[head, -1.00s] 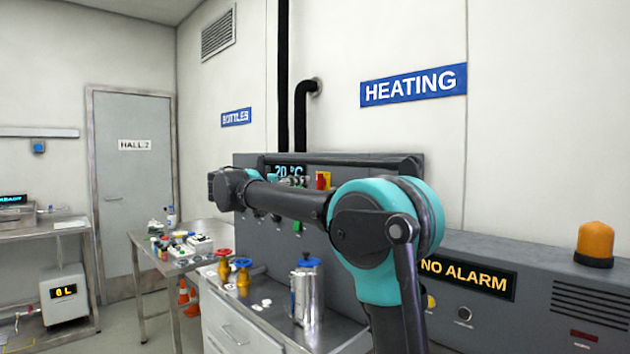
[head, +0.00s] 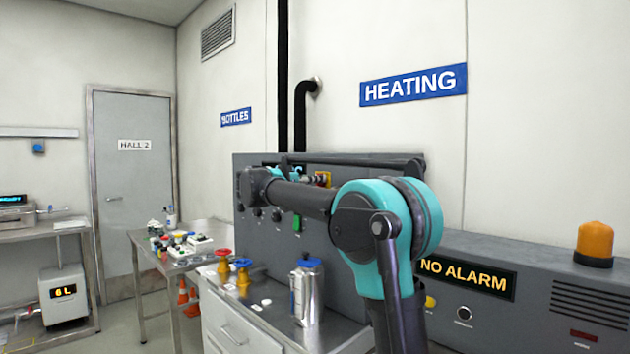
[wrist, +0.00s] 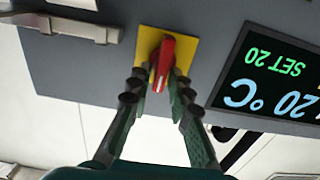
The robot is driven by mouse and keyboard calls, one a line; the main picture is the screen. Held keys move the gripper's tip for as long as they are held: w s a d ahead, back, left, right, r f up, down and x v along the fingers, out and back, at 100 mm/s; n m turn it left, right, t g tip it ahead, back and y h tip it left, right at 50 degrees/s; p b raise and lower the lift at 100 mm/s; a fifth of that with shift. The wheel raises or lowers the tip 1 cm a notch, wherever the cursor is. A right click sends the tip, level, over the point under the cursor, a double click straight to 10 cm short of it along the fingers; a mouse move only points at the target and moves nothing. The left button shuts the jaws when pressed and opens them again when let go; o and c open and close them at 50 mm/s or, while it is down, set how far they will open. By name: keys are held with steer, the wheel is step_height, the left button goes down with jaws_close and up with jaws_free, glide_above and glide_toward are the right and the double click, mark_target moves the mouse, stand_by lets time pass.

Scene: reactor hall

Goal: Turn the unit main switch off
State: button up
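The unit main switch, a red handle (wrist: 165,58) on a square yellow plate (wrist: 183,52), is at the upper middle of the wrist view. Its handle points nearly straight along the gripper, slightly tilted. In the head view only a bit of the switch (head: 327,178) shows behind my arm. My gripper (wrist: 163,74) is at the switch, with one dark finger on each side of the handle. The fingers look open, with narrow gaps to the handle; contact is hard to judge. In the head view my arm largely hides the gripper.
The grey heating panel (head: 340,231) carries a display (wrist: 270,80) reading 20 °C, SET 20, upside down in the wrist view, and a green button (head: 297,222). A metal canister (head: 307,293) and valves (head: 243,274) stand on the bench below. The NO ALARM unit (head: 540,290) is right.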

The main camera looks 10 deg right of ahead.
jaws_close()
steer(key=shift+n, duration=0.3)
steer(key=n, duration=0.5)
steer(key=w+f+n, duration=0.1)
steer(key=n, duration=0.5)
steer(key=a+n, duration=0.1)
steer(key=n, duration=0.5)
steer(key=shift+w+f, duration=0.15)
steer(key=shift+f, duration=0.1)
steer(key=shift+n, duration=0.3)
steer(key=shift+o, duration=2.2)
jaws_free()
